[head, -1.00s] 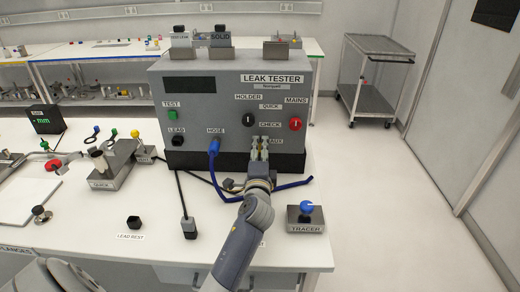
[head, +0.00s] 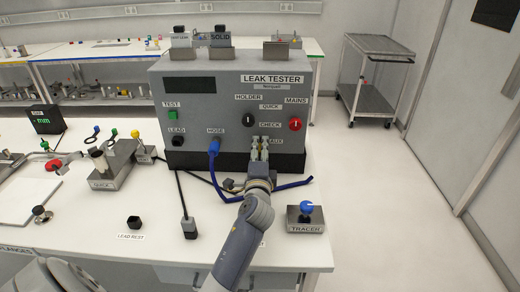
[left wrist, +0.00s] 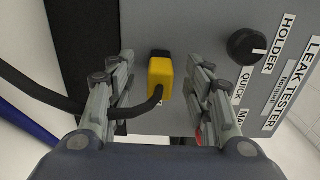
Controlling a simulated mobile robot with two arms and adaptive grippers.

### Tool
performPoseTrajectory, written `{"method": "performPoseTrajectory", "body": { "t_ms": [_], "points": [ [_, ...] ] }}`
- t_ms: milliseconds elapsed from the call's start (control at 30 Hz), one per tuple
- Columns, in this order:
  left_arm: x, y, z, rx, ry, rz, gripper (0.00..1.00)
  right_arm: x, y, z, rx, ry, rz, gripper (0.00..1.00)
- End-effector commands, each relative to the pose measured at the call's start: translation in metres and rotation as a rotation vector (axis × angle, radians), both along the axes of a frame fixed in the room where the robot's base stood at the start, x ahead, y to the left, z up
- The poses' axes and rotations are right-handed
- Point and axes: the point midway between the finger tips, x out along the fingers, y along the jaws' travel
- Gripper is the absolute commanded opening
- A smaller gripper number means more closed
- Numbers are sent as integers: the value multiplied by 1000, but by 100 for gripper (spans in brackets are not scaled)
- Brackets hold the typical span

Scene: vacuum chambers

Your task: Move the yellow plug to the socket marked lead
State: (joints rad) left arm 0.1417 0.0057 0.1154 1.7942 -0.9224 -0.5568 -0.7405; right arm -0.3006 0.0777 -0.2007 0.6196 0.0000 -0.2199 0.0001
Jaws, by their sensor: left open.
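The yellow plug (left wrist: 160,78) sits against the grey front of the leak tester in the left wrist view, with a black cable coming off it. It is between the fingers of my left gripper (left wrist: 161,100), which are open with a gap on each side of it. In the head view my left gripper (head: 258,149) is at the AUX label and hides most of the plug. The socket marked LEAD (head: 178,141) is a black port at the tester's lower left and looks empty. My right gripper is not in view.
The leak tester (head: 182,105) stands on the white bench. A blue hose (head: 214,155) leaves its front and runs behind my left arm. A black cable ends at a small block (head: 189,228). The TRACER block (head: 306,222) stands to the right.

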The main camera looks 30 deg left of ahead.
Motion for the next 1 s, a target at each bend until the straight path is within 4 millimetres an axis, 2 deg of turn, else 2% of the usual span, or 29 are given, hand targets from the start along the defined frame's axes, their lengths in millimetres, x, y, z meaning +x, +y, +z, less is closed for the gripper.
{"method": "performPoseTrajectory", "body": {
  "t_ms": [233, 267, 433, 467, 1000],
  "points": [
    [0, 0, 0, 0, 0, 0, 47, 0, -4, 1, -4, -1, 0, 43],
    [0, 0, 0, 0, 0, 0, 42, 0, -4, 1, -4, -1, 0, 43],
    [0, 0, 0, 0, 0, 0, 4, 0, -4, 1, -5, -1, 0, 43],
    [0, 0, 0, 0, 0, 0, 0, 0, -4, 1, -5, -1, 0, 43],
    [-11, -8, -1, -1, 2, -1, 0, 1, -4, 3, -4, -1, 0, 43]
  ]
}}
